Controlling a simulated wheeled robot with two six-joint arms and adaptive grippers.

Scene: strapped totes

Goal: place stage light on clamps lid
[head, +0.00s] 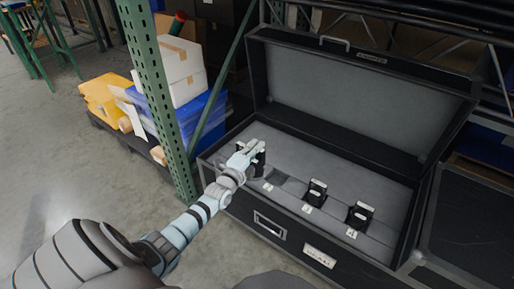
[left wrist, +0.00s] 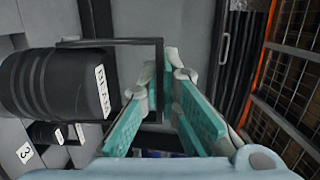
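A black stage light (head: 258,160) with a yoke is at the left end of the open case (head: 385,262), partly hidden by my left gripper (head: 243,154). In the left wrist view the stage light (left wrist: 60,85) lies close, on its side in the picture, with a white label. The left gripper's fingertips (left wrist: 162,75) are on both sides of the yoke's bar and close against it. I cannot tell how high the light is above the foam. No lid is readable as the clamps lid. My right gripper is not in view.
Two more lights (head: 316,193) and (head: 359,216) stand in the case's grey foam, by numbered tags. A dark recess (head: 279,178) lies between. The case's raised lid (head: 350,90) stands behind. A dark flat case top (head: 468,235) is at right. A green post (head: 150,80) stands at left.

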